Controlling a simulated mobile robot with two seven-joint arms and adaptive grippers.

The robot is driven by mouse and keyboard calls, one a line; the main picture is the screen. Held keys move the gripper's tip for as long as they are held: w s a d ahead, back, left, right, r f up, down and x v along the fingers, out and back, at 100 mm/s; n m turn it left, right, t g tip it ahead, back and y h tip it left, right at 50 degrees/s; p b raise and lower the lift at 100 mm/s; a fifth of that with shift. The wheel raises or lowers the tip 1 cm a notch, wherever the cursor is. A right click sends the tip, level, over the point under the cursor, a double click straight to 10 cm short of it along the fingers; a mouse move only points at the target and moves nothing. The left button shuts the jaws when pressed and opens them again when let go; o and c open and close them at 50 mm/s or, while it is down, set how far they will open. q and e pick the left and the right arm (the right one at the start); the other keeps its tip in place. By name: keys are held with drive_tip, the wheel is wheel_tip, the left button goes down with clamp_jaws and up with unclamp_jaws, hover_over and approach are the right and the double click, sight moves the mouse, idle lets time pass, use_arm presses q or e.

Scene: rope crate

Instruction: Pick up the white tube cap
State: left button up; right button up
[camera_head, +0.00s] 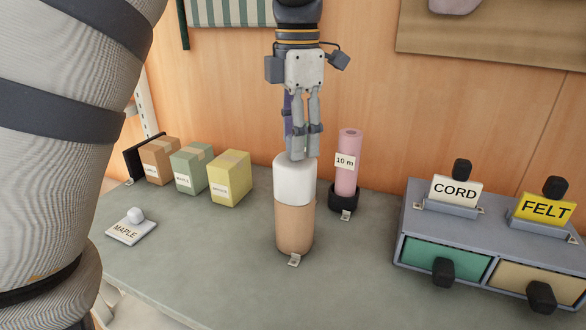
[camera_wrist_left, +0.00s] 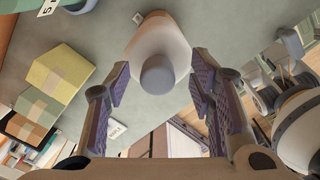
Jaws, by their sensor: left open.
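The white tube cap (camera_head: 294,184) sits on top of an upright tan tube (camera_head: 295,228) on the bench. My left gripper (camera_head: 304,152) points down at the cap's top, with its fingertips overlapping the top edge in the head view. I cannot tell whether they touch. In the left wrist view the pale capped tube (camera_wrist_left: 160,40) lies beyond the open jaws, with a grey round part centred between the fingers. The fingers are apart and nothing is held. My right gripper is not in view.
A pink roll (camera_head: 348,165) marked 10 m stands in a black holder close at the right. Brown, green and yellow boxes (camera_head: 229,180) stand at the left, behind a MAPLE card (camera_head: 126,232). A drawer unit (camera_head: 484,245) with CORD and FELT signs is at the right.

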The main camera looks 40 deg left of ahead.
use_arm(q)
drive_tip(key=shift+w+a+f, duration=0.1)
drive_tip(key=shift+f, duration=0.75)
clamp_jaws()
